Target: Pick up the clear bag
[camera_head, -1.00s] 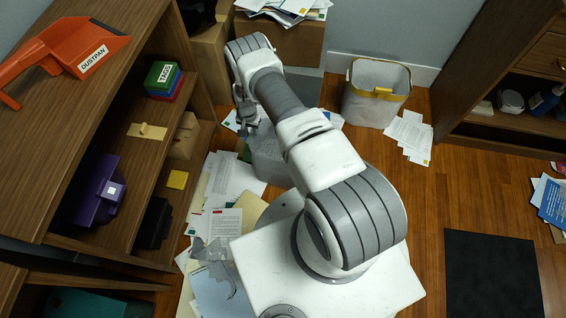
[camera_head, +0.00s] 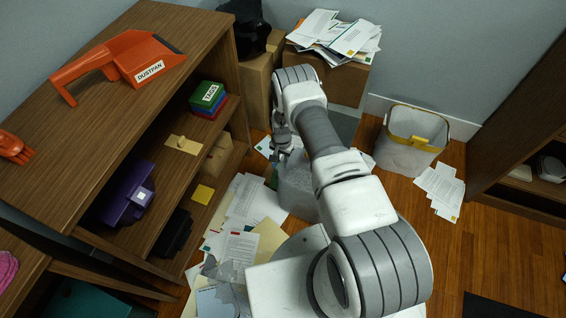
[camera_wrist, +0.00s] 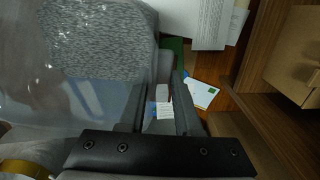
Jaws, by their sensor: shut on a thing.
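A clear, see-through bag (camera_wrist: 60,95) fills the left side of the wrist view, with glossy streaks across it. A grey speckled surface (camera_wrist: 95,40) shows through or behind it. My gripper (camera_wrist: 163,78) has its fingers shut with the bag's film at the left finger; the exact pinch is hard to see. A small white piece (camera_wrist: 163,98) shows between the fingers.
A wooden shelf (camera_head: 140,125) with an orange dustpan (camera_head: 130,65) stands left. Boxes with papers (camera_head: 335,80) are behind, and a bin (camera_head: 408,152) with a yellow band is right. Papers (camera_head: 250,205) cover the floor by the shelf.

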